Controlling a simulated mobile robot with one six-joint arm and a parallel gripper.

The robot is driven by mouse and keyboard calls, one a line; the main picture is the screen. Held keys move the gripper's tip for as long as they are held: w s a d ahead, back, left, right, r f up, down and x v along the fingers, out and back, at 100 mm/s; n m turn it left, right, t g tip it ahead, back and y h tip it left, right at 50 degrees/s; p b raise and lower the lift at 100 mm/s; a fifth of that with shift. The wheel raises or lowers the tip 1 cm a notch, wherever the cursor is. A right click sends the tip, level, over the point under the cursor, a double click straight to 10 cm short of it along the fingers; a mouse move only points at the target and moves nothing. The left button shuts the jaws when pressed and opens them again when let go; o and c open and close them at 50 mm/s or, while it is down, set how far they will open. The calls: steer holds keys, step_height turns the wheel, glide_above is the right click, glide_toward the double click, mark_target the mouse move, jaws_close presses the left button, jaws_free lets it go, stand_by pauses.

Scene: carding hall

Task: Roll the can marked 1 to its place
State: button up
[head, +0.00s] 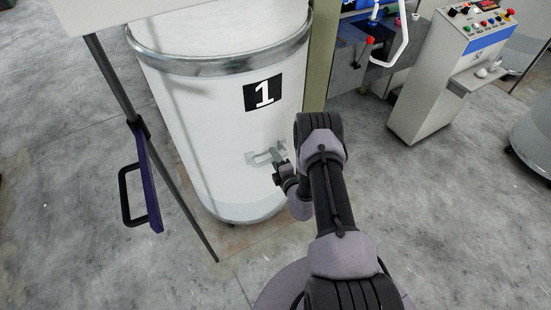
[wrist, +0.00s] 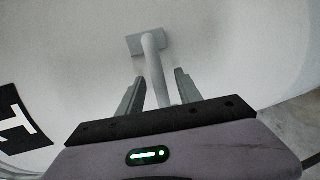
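The can marked 1 (head: 210,130) is a tall white cylinder with a metal rim, standing upright on the floor in the head view. Its black label (head: 264,93) bears a white 1, and part of the label shows in the wrist view (wrist: 18,122). A grey bar handle (head: 262,157) sticks out low on its side. In the wrist view the handle (wrist: 154,66) runs between the two fingers of my gripper (wrist: 158,88). The fingers are apart, with a gap visible beside the handle. In the head view my gripper (head: 279,166) is at the handle's right end.
A dark pole with a purple bar and black grip (head: 150,185) stands left of the can. A grey control cabinet (head: 430,85) with coloured buttons stands at the right. Another rounded container (head: 533,130) is at the right edge. Grey floor lies open between them.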

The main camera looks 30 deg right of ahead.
jaws_close()
stand_by(1.3)
